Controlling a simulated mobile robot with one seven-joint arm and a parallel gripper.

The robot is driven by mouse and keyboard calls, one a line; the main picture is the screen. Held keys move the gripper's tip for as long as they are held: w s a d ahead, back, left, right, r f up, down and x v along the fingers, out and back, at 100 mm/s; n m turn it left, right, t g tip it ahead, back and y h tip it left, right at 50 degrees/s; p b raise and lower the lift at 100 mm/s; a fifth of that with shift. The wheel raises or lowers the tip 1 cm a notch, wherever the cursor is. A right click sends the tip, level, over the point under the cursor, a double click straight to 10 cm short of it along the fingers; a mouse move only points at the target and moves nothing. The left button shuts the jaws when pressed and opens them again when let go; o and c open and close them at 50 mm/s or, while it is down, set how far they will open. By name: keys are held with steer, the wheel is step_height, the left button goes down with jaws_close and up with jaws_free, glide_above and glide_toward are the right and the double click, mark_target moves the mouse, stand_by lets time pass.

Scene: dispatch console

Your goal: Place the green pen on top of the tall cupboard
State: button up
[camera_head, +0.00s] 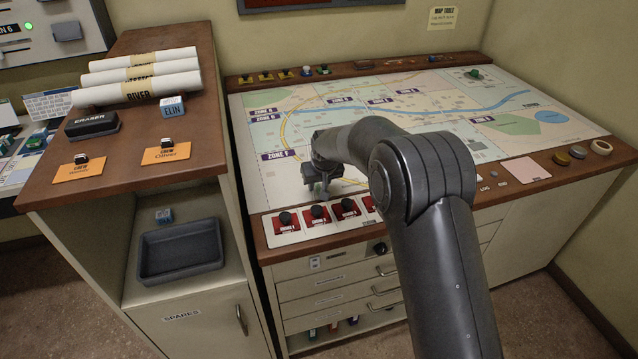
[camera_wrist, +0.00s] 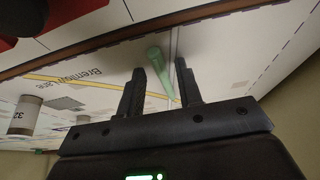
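The green pen (camera_wrist: 156,68) shows in the wrist view between the two fingers of my gripper (camera_wrist: 160,67), with its thick end toward the map table's wooden edge. The fingers stand apart, and I see a gap beside the pen. In the head view my gripper (camera_head: 322,188) is low over the near left part of the map table (camera_head: 400,130), and the pen is hidden there. The tall cupboard (camera_head: 130,50) stands at the left. Its wooden top holds rolled maps, an eraser and name cards.
Rolled maps (camera_head: 140,75) lie at the back of the cupboard top, with an eraser (camera_head: 91,123) and orange cards (camera_head: 166,153) nearer. Some bare wood shows between them. Red panels with black knobs (camera_head: 318,213) line the table's front edge. An open niche holds a dark tray (camera_head: 180,252).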

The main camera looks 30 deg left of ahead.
steer(key=v, duration=1.2)
steer(key=d+r+m, duration=0.2)
steer(key=d+r, duration=0.6)
steer(key=d, duration=0.4)
steer(key=s+d+r+m, duration=0.1)
steer(key=s+d+r, duration=0.1)
steer(key=s+d, duration=0.3)
steer(key=s+d+r+m+t+h, duration=0.1)
steer(key=s+d, duration=0.4)
steer(key=d, duration=0.8)
steer(key=s+d+r+m+t+h, duration=0.1)
steer(key=s+d+r, duration=0.3)
steer(key=d, duration=0.6)
steer(key=shift+s+r+m, duration=0.15)
steer(key=shift+s+m, duration=0.55)
steer(key=shift+s, duration=0.3)
steer(key=shift+o, duration=0.5)
steer(key=s+d+f+m+h, duration=0.1)
steer(key=s+d+f+m, duration=0.1)
steer(key=s+d, duration=0.5)
steer(key=s+f, duration=0.1)
steer(key=s, duration=0.4)
steer(key=shift+d+f+m, duration=0.3)
steer(key=shift+d+f, duration=0.1)
